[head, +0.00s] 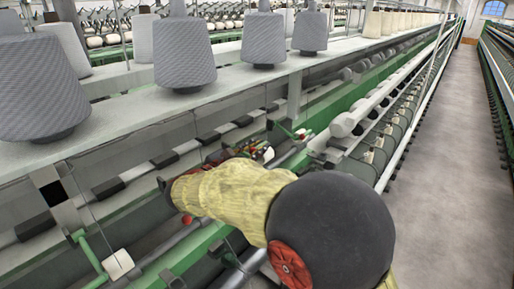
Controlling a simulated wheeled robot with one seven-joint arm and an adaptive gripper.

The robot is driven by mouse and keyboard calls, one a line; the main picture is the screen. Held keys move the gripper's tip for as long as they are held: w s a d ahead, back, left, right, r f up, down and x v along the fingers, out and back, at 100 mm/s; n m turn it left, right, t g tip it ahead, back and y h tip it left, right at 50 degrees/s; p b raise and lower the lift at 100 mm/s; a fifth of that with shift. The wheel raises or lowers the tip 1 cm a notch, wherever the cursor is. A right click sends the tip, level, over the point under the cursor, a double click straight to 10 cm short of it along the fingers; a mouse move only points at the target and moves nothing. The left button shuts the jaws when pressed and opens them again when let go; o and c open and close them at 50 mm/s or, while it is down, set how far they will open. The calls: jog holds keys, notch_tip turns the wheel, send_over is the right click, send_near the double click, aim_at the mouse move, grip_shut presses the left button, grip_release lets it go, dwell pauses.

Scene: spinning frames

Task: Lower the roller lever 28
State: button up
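A green lever (90,250) with a white roller (118,264) sits on the spinning frame at the lower left. Another green lever (286,131) with a red knob shows beyond my arm, near the middle. I can read no number, so I cannot tell which is roller lever 28. My arm, in a yellow sleeve with a black round joint, reaches over the frame's green rail. The end of my arm, with my gripper (258,151), is mostly hidden behind the sleeve, close to small red and white parts. Its fingers cannot be made out clearly.
Several grey yarn cones (183,52) stand on the shelf (130,82) above the levers. A red knob (187,219) sits on the dark bar below my arm. White rollers (343,124) line the frame farther along. The grey aisle floor (440,190) at right is clear.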

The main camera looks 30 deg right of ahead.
jog(key=shift+o, duration=1)
jog(key=shift+s+d+r, duration=0.1)
jog(key=shift+s+d, duration=0.05)
jog(key=shift+a, duration=0.45)
jog(key=v, duration=1.1)
jog(key=shift+s, duration=0.1)
